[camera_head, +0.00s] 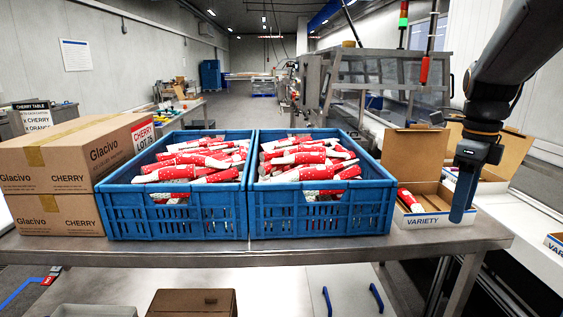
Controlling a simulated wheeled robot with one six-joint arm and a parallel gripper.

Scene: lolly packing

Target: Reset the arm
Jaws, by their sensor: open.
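My arm comes down from the upper right, and my gripper (462,205) hangs pointing down in front of the open variety box (422,220) at the table's right end. I see the gripper nearly edge-on, with its fingers overlapping, and no object shows held in it. It covers part of the box. The box has its lid raised and holds a red and white lolly (409,199) at its left side.
Two blue crates (172,223) (320,219) full of red and white lollies stand side by side on the metal table (270,254). Stacked Cherry cartons (65,160) stand at left. Another open box (490,187) is behind my gripper. The table's front strip is clear.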

